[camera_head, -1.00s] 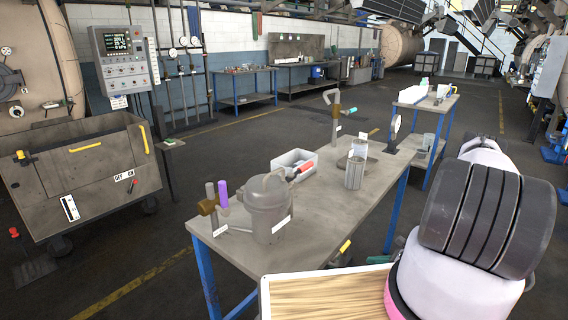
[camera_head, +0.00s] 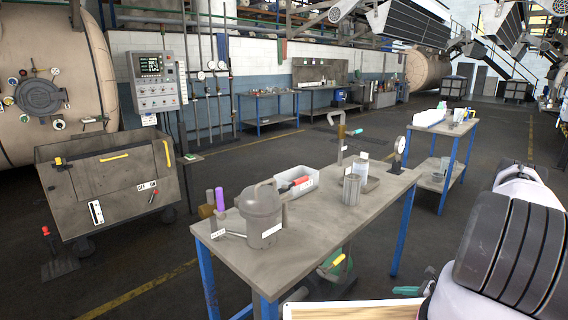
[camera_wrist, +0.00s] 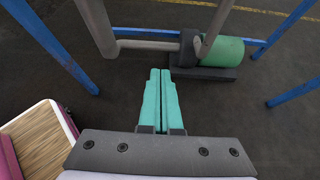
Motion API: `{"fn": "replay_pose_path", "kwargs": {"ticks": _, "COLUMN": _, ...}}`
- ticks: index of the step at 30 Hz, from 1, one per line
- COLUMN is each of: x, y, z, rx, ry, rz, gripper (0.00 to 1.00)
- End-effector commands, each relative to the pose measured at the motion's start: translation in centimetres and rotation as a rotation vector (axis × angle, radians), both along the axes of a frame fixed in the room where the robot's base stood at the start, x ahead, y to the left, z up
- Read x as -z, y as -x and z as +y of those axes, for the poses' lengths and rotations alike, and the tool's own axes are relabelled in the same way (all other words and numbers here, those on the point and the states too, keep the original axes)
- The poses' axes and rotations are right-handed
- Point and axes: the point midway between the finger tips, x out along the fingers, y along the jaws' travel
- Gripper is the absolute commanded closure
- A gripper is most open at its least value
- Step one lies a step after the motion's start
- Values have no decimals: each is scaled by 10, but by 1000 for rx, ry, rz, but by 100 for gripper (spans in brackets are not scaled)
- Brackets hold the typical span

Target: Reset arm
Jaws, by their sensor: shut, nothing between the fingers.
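My gripper (camera_wrist: 160,85) shows in the wrist view as two teal fingers lying side by side, shut and empty. It hangs over the dark floor, near a green cylinder (camera_wrist: 223,51) with a grey base and between blue table legs (camera_wrist: 50,45). In the head view, a small teal tip (camera_head: 407,290) shows low at the right, beside the grey bench, and seems to be my gripper. My arm fills the lower right corner and hides what is behind it.
A grey bench (camera_head: 290,255) on blue legs holds a lidded can (camera_head: 262,215), a white bin (camera_head: 312,176) and a metal cup (camera_head: 351,189). A wheeled cart (camera_head: 105,190) stands at left. A second table (camera_head: 450,128) stands behind right. Open floor lies between them.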

Motion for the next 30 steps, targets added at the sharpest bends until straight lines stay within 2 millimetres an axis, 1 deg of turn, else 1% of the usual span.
{"fn": "replay_pose_path", "kwargs": {"ticks": 1, "x": -6, "y": -5, "z": 1, "rx": -12, "ry": 6, "rz": -7, "gripper": 100}}
{"fn": "replay_pose_path", "kwargs": {"ticks": 7, "x": -30, "y": -16, "z": -1, "rx": -60, "ry": 30, "rz": -26, "gripper": 100}}
{"fn": "replay_pose_path", "kwargs": {"ticks": 10, "x": -46, "y": -24, "z": -2, "rx": -92, "ry": 46, "rz": -40, "gripper": 100}}
{"fn": "replay_pose_path", "kwargs": {"ticks": 14, "x": -75, "y": -36, "z": -1, "rx": -147, "ry": 77, "rz": -63, "gripper": 100}}
{"fn": "replay_pose_path", "kwargs": {"ticks": 17, "x": -103, "y": -46, "z": 0, "rx": -201, "ry": 107, "rz": -87, "gripper": 100}}
{"fn": "replay_pose_path", "kwargs": {"ticks": 20, "x": -139, "y": -58, "z": 3, "rx": -268, "ry": 145, "rz": -114, "gripper": 100}}
{"fn": "replay_pose_path", "kwargs": {"ticks": 23, "x": -187, "y": -70, "z": 10, "rx": -355, "ry": 199, "rz": -151, "gripper": 100}}
{"fn": "replay_pose_path", "kwargs": {"ticks": 24, "x": -209, "y": -74, "z": 15, "rx": -397, "ry": 226, "rz": -168, "gripper": 100}}
{"fn": "replay_pose_path", "kwargs": {"ticks": 26, "x": -243, "y": -78, "z": 23, "rx": -460, "ry": 267, "rz": -193, "gripper": 100}}
{"fn": "replay_pose_path", "kwargs": {"ticks": 27, "x": -264, "y": -80, "z": 29, "rx": -500, "ry": 295, "rz": -207, "gripper": 100}}
{"fn": "replay_pose_path", "kwargs": {"ticks": 29, "x": -297, "y": -81, "z": 38, "rx": -561, "ry": 337, "rz": -233, "gripper": 100}}
{"fn": "replay_pose_path", "kwargs": {"ticks": 30, "x": -317, "y": -80, "z": 44, "rx": -600, "ry": 366, "rz": -249, "gripper": 100}}
